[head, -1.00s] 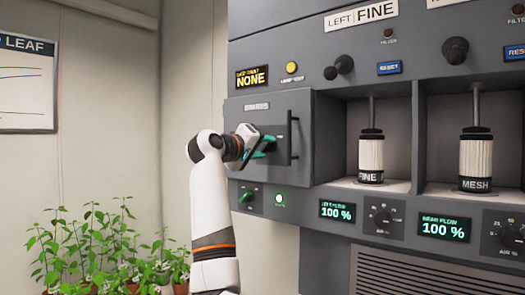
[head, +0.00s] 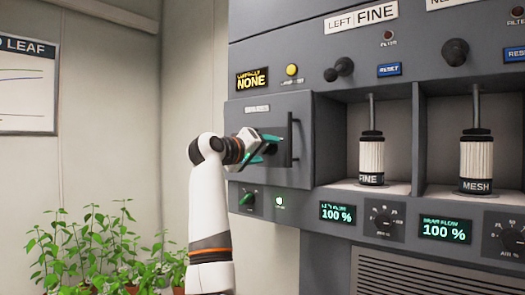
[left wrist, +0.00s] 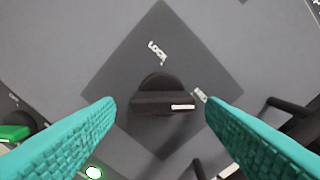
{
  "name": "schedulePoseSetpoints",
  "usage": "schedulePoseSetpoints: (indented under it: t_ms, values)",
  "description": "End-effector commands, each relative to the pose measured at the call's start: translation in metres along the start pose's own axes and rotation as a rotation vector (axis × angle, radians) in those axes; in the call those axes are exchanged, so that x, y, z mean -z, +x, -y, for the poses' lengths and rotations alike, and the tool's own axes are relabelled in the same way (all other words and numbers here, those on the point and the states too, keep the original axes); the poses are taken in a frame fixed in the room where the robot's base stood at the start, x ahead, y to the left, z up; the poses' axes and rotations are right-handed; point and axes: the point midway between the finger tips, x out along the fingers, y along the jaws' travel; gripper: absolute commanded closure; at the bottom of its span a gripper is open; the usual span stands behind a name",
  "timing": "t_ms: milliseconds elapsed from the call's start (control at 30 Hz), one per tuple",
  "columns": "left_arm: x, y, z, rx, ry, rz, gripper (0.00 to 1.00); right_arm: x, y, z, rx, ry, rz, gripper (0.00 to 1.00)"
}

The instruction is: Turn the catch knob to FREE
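The catch knob (left wrist: 165,98) is black with a white pointer mark. It sits on a dark diamond-shaped plate (left wrist: 150,35) in the left wrist view. The pointer faces right, towards a label (left wrist: 199,95) partly hidden by the right-hand finger and too small to read. The word LOCK (left wrist: 157,50) is above the knob. My left gripper (left wrist: 160,108) is open, one teal finger on each side of the knob, with visible gaps. In the head view my left gripper (head: 264,148) is at the grey door (head: 240,108) and hides the knob. My right gripper is not in view.
A dark vertical handle (head: 289,138) stands out just right of my left gripper. Bays with the FINE (head: 371,158) and MESH (head: 476,160) cylinders are to the right. Plants (head: 90,245) stand lower left.

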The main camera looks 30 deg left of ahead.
Motion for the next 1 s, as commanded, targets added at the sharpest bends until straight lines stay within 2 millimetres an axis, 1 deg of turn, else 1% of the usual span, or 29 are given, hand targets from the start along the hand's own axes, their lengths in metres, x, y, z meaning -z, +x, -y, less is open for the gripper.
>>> schedulePoseSetpoints:
  t_ms: [267, 367, 467, 700, 800, 900, 1000]
  values:
    - [-0.001, -0.002, 0.001, 0.003, -0.001, 0.004, 0.36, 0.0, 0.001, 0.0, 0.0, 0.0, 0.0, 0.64]
    - [-0.001, -0.01, 0.0, 0.004, -0.001, 0.007, 0.36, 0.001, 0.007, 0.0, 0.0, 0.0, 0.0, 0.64]
    - [0.001, -0.026, -0.002, 0.003, 0.001, 0.008, 0.36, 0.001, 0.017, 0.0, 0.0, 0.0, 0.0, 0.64]
    - [0.001, -0.079, -0.002, 0.004, 0.0, 0.008, 0.36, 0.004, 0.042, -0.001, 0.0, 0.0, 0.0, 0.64]
    - [0.002, -0.096, -0.002, 0.003, 0.001, 0.006, 0.36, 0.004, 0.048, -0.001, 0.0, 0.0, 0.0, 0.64]
    - [0.0, -0.11, -0.001, 0.002, -0.001, 0.005, 0.36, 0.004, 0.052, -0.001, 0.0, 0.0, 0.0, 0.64]
    - [0.0, -0.117, -0.001, 0.002, 0.0, 0.004, 0.36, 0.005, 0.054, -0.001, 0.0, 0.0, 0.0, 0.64]
